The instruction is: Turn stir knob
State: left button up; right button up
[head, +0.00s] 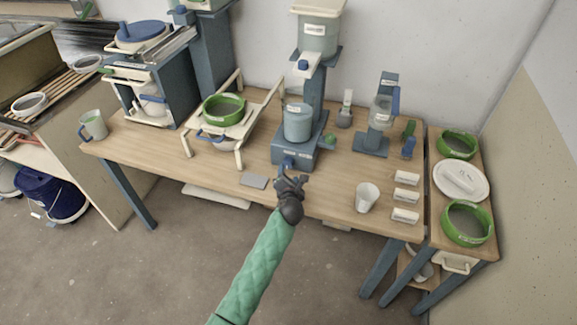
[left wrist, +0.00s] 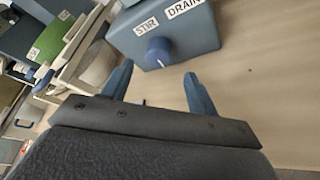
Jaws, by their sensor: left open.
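The stir knob (left wrist: 158,50) is a round blue knob on the front face of a blue-grey base, below a label reading STIR, in the left wrist view. A DRAIN label (left wrist: 184,7) sits to its right. My left gripper (left wrist: 158,82) is open, with the knob ahead of and roughly between its two blue fingertips, apart from them. In the head view my left gripper (head: 291,180) is at the front of the stirring machine's base (head: 292,148), and it hides part of the base front. A grey-blue bucket (head: 298,123) stands on this machine. My right gripper is not in view.
A green sieve (head: 224,109) sits on a cream frame left of the machine. A white cup (head: 367,197) and several labelled white blocks (head: 406,178) are to the right. A grey flat piece (head: 254,181) lies near the table's front edge. A small stand (head: 371,143) is at the back right.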

aim_at(288, 165)
pick_arm(q)
jog(key=shift+p+x, duration=0.7)
jog(key=shift+x, duration=2.4)
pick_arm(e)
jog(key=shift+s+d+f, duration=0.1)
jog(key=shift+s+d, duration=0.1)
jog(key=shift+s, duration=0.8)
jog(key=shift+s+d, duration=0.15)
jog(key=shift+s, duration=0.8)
pick_arm(q)
jog(key=shift+c, duration=0.2)
jog(key=c, duration=1)
jog(key=shift+o, duration=0.3)
jog(key=shift+r, duration=0.1)
